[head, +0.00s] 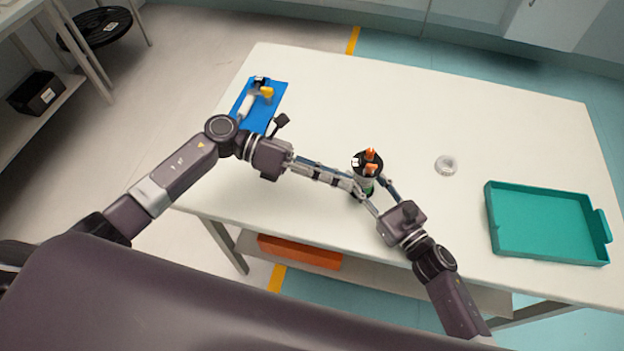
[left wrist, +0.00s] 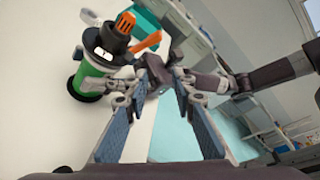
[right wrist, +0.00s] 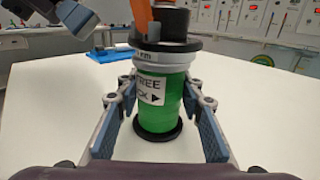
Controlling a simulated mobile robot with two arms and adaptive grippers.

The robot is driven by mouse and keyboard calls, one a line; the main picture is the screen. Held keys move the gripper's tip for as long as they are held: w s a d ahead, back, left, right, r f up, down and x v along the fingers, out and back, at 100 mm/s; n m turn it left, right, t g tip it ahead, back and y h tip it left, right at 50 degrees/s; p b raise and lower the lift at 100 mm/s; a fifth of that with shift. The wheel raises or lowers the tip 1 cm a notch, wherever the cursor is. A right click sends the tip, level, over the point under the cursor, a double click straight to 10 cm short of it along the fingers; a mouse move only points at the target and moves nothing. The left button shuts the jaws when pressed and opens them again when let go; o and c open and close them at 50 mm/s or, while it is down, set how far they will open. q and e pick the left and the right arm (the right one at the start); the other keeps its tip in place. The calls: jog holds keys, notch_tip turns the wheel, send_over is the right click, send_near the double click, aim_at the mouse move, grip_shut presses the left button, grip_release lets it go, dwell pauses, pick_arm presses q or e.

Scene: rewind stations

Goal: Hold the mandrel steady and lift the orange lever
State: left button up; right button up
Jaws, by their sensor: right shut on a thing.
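The mandrel stands upright near the table's middle, with a green body (right wrist: 160,95), a white collar and a black top (head: 362,160). An orange ridged knob (left wrist: 125,22) sticks up from the top. The orange lever (left wrist: 146,42) reaches out sideways from beneath it, toward my left gripper's side. My right gripper (right wrist: 162,110) is shut on the mandrel's green body, one finger on each side. My left gripper (left wrist: 158,100) is open and empty, its fingertips close beside the mandrel and lever in the head view (head: 354,182). Exact contact there cannot be told.
A blue mat (head: 272,104) with small white, yellow and black items lies at the table's far left. A clear ring (head: 446,165) lies right of the mandrel. A teal tray (head: 545,222) sits at the right. The white table (head: 450,110) is otherwise clear.

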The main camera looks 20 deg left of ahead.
pick_arm(q)
jog(key=shift+s+a+m+t+y, duration=0.35)
jog(key=shift+a+m+t, duration=0.2)
jog(key=shift+a+m, duration=0.4)
jog(key=shift+s+a+m+t+y, duration=0.25)
jog(key=shift+s+a+m+t, duration=0.15)
jog(key=shift+a+m+t, duration=0.5)
jog(key=shift+s+a+m+t+y, duration=0.3)
jog(key=shift+a+m, duration=0.45)
jog(key=shift+m, duration=0.5)
pick_arm(e)
jog(key=o, duration=1.4)
jog(key=shift+o, duration=0.2)
jog(key=shift+s, duration=0.1)
